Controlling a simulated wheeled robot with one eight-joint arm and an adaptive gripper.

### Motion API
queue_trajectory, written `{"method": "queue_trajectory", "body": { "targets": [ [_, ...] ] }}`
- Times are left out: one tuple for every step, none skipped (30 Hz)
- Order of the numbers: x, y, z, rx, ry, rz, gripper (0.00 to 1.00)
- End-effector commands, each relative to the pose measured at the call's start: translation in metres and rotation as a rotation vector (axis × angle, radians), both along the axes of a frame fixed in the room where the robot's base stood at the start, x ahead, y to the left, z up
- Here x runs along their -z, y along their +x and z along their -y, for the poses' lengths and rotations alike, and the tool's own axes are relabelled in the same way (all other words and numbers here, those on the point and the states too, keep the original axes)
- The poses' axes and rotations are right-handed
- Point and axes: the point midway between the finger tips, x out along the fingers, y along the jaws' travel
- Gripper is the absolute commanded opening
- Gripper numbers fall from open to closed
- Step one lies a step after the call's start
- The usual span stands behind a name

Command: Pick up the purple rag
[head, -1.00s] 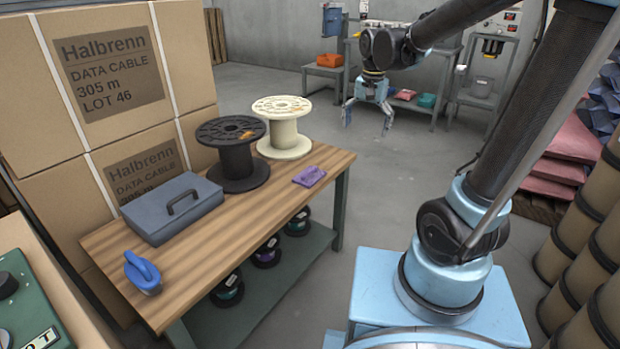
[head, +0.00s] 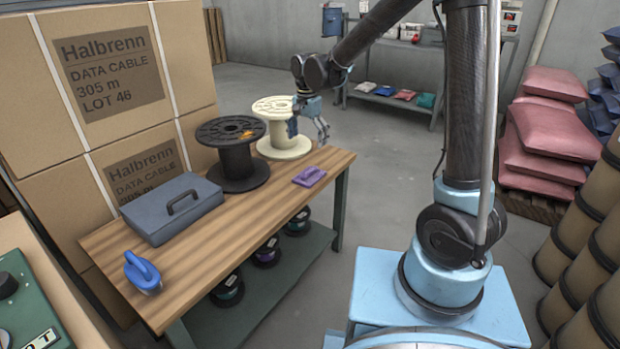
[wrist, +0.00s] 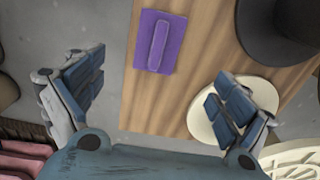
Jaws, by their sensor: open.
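The purple rag (head: 309,176) lies folded and flat near the right end of the wooden table (head: 225,240). In the wrist view the rag (wrist: 160,42) shows at top centre, with a raised fold along its middle, ahead of the fingers. My gripper (head: 309,130) is open and empty. It hangs above the far right end of the table, above and behind the rag, beside the cream spool. In the wrist view my gripper (wrist: 158,92) has its two fingers spread wide, and neither touches the rag.
A cream spool (head: 283,138) and a black spool (head: 238,165) stand behind and left of the rag. A grey-blue box (head: 172,208) and a blue handled object (head: 142,272) sit further left. Small spools (head: 268,252) are on the lower shelf.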

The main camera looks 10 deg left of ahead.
Motion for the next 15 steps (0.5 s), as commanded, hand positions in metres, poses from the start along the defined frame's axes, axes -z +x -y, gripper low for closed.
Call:
{"method": "queue_trajectory", "body": {
  "targets": [
    [0.009, 0.0, 0.0, 0.0, 0.0, 0.0, 0.94],
    [0.014, 0.0, 0.0, 0.0, 0.0, 0.0, 0.94],
    [0.021, 0.0, 0.0, 0.0, 0.0, 0.0, 0.94],
    [0.026, 0.0, 0.0, 0.0, 0.0, 0.0, 0.94],
    [0.031, 0.0, 0.0, 0.0, 0.0, 0.0, 0.94],
    [0.037, 0.0, 0.0, 0.0, 0.0, 0.0, 0.94],
    [0.042, 0.0, 0.0, 0.0, 0.0, 0.0, 0.94],
    [0.047, 0.0, 0.0, -0.001, 0.0, 0.0, 0.94],
    [0.054, 0.0, 0.0, -0.001, 0.0, 0.0, 0.94],
    [0.059, 0.0, 0.0, -0.001, 0.0, 0.0, 0.94],
    [0.063, 0.0, 0.0, -0.001, 0.0, 0.0, 0.94],
    [0.069, 0.0, 0.0, -0.001, 0.0, 0.0, 0.94],
    [0.073, 0.0, 0.0, -0.001, 0.0, 0.0, 0.94],
    [0.076, 0.0, 0.0, -0.001, 0.0, 0.0, 0.94],
    [0.08, 0.0, 0.0, -0.001, 0.0, 0.0, 0.94]
  ]
}}
